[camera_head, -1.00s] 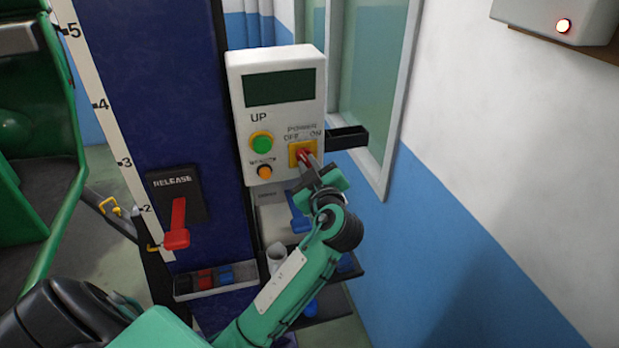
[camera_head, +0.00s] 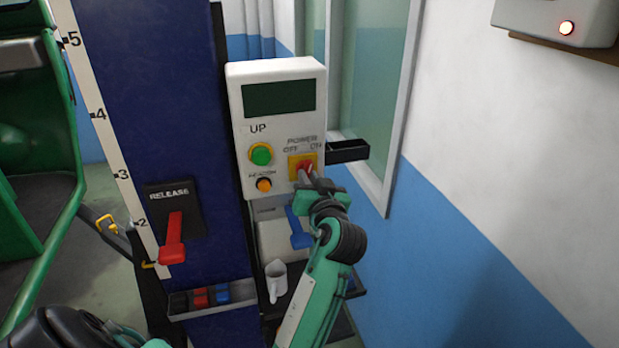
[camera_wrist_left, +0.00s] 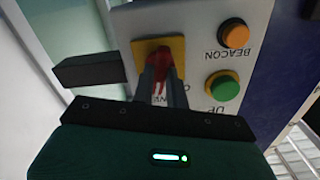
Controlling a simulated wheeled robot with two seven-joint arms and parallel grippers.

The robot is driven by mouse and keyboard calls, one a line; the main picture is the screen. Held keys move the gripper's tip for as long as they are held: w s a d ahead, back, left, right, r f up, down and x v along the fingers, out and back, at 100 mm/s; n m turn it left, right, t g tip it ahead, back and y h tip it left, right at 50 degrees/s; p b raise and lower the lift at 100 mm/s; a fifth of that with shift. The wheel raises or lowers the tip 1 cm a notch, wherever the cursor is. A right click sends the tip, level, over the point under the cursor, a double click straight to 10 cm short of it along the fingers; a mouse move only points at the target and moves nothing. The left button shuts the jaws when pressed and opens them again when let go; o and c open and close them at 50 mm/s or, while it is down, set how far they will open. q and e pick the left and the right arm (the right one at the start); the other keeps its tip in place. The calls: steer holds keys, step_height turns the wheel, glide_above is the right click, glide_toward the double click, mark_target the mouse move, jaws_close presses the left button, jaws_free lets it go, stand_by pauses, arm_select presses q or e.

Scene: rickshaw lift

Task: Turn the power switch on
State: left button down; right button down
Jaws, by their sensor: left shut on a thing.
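The power switch (camera_head: 307,168) is a red knob on a yellow plate, at the lower right of a white control box (camera_head: 240,108). OFF and ON are printed above it. In the left wrist view the red knob (camera_wrist_left: 161,57) sits between my left gripper's fingers. My left gripper (camera_head: 309,178) is shut on the knob, and its fingers hide part of it. The knob's exact pointing is hard to tell. The box's display (camera_head: 278,99) is dark. My right gripper is not in view.
A green UP button (camera_head: 261,154) and an orange BEACON button (camera_head: 264,185) sit left of the switch. A small black tray (camera_head: 348,152) juts out to its right. A red release lever (camera_head: 174,238) is on the blue column.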

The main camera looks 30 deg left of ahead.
arm_select(q)
steer(key=shift+m+p, duration=0.85)
steer(key=shift+m, duration=1.45)
steer(key=c, duration=1.4)
jaws_free()
